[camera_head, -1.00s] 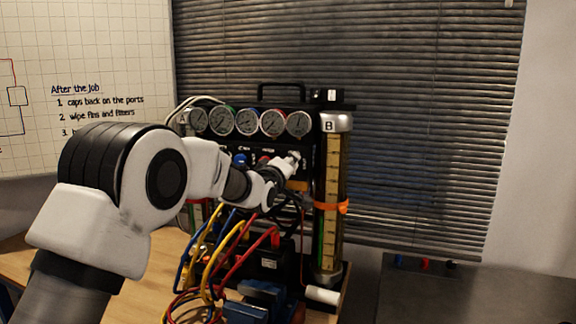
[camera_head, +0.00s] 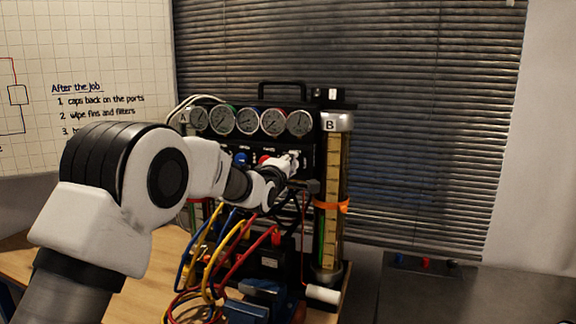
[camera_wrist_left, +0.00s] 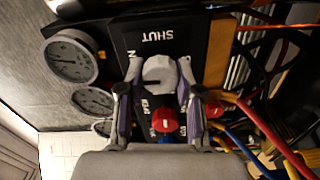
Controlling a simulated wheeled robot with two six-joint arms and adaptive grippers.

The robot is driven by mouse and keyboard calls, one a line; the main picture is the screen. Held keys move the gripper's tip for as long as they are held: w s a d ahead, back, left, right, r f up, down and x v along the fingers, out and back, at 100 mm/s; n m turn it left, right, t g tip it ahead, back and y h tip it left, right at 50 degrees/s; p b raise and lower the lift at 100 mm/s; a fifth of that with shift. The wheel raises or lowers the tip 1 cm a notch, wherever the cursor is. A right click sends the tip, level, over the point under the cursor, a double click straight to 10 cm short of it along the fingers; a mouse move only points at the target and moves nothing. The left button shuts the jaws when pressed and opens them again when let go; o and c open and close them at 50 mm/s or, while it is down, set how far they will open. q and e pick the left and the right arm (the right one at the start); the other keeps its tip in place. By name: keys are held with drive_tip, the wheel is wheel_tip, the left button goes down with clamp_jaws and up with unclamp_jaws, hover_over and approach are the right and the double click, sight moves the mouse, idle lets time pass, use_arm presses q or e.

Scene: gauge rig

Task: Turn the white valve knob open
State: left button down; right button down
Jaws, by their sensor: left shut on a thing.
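The white valve knob (camera_wrist_left: 160,74) sits on a black panel of the gauge rig, between my left gripper's fingertips in the left wrist view. The word SHUT is printed above it there; other lettering is partly hidden. My left gripper (camera_wrist_left: 158,92) is shut on this knob, with one finger on each side. In the head view, my left gripper (camera_head: 290,162) reaches the rig's front panel below the gauges, and its fingers hide most of the knob. A red knob (camera_wrist_left: 165,120) shows just below the white one in the wrist view. My right gripper is in neither view.
Several round gauges (camera_head: 248,121) line the rig's top. Column B (camera_head: 332,205) with an orange band stands right of my gripper. Yellow, blue and red hoses (camera_head: 228,250) hang below my arm. A white cylinder (camera_head: 323,294) lies in front.

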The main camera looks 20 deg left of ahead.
use_arm(q)
drive_tip(key=shift+r, duration=0.1)
drive_tip(key=c, duration=0.9)
unclamp_jaws()
drive_tip(key=shift+d, duration=0.1)
drive_tip(key=shift+o, duration=0.7)
drive_tip(key=shift+w+d, duration=0.25)
drive_tip(key=shift+w, duration=0.05)
drive_tip(key=shift+s+a, duration=0.2)
drive_tip(key=shift+s, duration=0.15)
drive_tip(key=s, duration=1.1)
drive_tip(key=shift+s+f, duration=0.15)
drive_tip(key=shift+f, duration=0.05)
